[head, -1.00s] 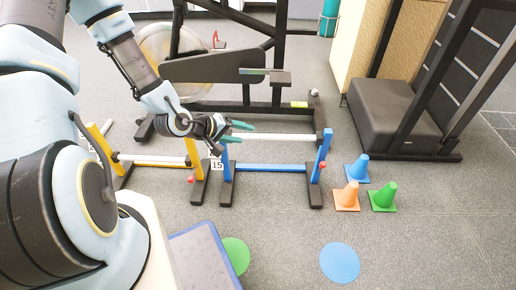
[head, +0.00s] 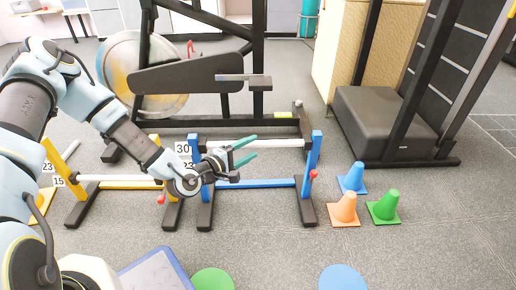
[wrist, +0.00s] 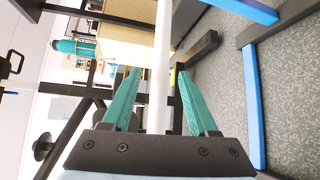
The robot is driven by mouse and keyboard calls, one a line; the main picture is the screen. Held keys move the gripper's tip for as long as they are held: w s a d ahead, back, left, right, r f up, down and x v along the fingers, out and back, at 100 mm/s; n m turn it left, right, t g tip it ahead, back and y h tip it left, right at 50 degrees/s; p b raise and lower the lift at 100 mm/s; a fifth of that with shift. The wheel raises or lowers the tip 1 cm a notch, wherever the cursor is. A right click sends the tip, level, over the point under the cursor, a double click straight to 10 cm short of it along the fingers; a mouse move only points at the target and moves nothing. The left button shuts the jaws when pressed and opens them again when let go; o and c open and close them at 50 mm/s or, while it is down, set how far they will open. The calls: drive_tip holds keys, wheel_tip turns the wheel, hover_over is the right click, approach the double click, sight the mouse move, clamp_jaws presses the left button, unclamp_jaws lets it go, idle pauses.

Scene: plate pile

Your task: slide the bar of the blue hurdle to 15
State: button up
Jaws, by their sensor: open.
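The blue hurdle (head: 313,150) stands upright in the middle of the head view, with black feet and a fixed blue lower rail (head: 268,184). Its white bar (head: 280,143) runs between the posts near the top, about level with the 30 label (head: 182,147). The 23 label (head: 187,164) is partly covered by my arm, and 15 is hidden. My gripper (head: 244,152) is open in front of the hurdle's left half. In the wrist view, the white bar (wrist: 162,60) runs between the two teal fingers (wrist: 160,95), apart from both. I cannot tell the depth between bar and fingers.
A yellow hurdle (head: 90,186) stands close on the left. Blue (head: 352,178), orange (head: 344,209) and green (head: 384,207) cones stand on the right. An exercise machine (head: 205,72) is behind. Floor between the hurdle and the front discs is free.

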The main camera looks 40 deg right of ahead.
sight(255, 146)
drive_tip(key=shift+w+d+f+b, duration=0.15)
drive_tip(key=shift+d+b, duration=0.1)
drive_tip(key=shift+d, duration=0.8)
drive_tip(key=shift+w+d+f+b, duration=0.1)
drive_tip(key=shift+d+b, duration=0.15)
drive_tip(key=shift+d, duration=0.8)
clamp_jaws()
